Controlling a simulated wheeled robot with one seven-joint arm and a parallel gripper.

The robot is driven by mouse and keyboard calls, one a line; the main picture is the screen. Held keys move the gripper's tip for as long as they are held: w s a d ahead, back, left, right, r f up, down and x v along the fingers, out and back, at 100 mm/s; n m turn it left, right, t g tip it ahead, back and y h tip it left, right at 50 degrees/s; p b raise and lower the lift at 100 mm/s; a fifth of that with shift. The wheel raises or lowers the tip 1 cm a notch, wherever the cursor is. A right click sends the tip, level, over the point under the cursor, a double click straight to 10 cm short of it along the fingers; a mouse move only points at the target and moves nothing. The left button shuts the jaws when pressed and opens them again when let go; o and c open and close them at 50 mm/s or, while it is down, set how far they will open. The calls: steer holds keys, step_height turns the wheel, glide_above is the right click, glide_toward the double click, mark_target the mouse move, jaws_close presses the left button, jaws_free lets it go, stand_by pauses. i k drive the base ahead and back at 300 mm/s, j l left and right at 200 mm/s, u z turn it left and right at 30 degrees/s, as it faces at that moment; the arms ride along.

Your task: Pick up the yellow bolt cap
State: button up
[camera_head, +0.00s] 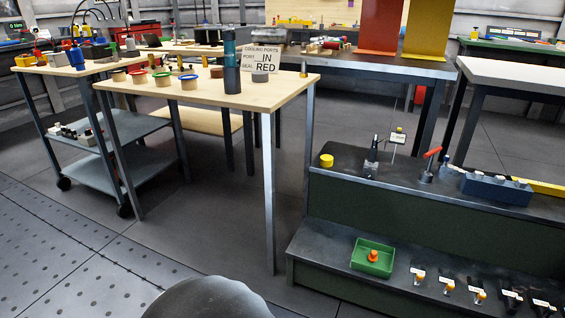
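A small yellow round cap (326,160), which looks like the yellow bolt cap, sits on the near left end of the dark upper bench top, right of centre in the head view. Nothing covers it, and there is clear surface around it. My gripper is not in view. A dark rounded shape at the bottom edge seems to be part of my own body.
The green and black bench (440,195) carries a small upright fixture (371,160), a red-handled tool (429,165) and a blue-grey block (496,187). Its lower step holds a green tray (372,257). A wooden table (190,92) stands left. The floor between is open.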

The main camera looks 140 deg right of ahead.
mark_target(326, 160)
steer(key=z, duration=5.3)
steer(key=i+j, duration=0.1)
steer(key=i, duration=0.35)
steer(key=i+j+z, duration=0.1)
steer(key=i, duration=0.4)
steer(key=i+j, duration=0.15)
steer(key=i, duration=0.3)
steer(key=i+j+z, duration=0.1)
steer(key=i, duration=0.4)
